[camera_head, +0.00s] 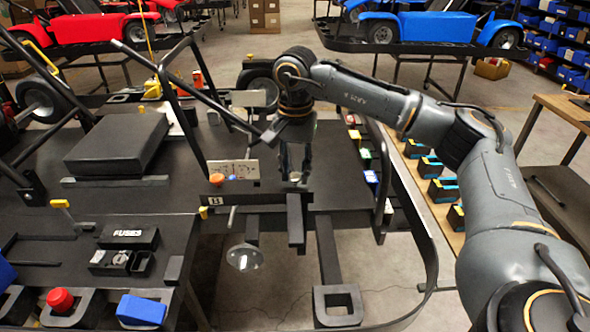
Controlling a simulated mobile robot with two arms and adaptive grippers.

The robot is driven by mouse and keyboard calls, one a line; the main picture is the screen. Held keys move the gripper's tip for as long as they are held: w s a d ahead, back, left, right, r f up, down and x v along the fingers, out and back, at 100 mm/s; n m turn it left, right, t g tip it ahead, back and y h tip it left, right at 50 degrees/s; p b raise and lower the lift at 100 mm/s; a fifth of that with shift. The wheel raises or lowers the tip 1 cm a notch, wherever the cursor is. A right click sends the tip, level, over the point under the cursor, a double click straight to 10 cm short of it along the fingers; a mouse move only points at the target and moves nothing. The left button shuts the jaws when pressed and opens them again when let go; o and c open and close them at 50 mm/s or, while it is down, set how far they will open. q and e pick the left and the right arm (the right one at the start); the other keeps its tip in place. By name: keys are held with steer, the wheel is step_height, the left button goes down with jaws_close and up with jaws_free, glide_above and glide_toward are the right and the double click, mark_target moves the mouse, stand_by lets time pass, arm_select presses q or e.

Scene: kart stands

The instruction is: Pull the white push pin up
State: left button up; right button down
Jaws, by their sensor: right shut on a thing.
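My right gripper (295,172) points down in the middle of the view, over the dark kart stand (335,180). Its fingers are shut on a small pale thing (294,177) that fits the white push pin. The fingers hide most of it, and I cannot tell how far up it stands. My left gripper is not in view.
A small panel with an orange button (217,179) stands left of the gripper. A black fuses box (128,237), a red knob (60,299) and a blue block (141,310) are at the lower left. A black tube frame (437,262) curves around the right side.

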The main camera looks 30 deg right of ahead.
mark_target(295, 175)
steer(key=c, duration=1)
jaws_free()
step_height(295, 175, up, 12)
steer(key=shift+r, duration=0.1)
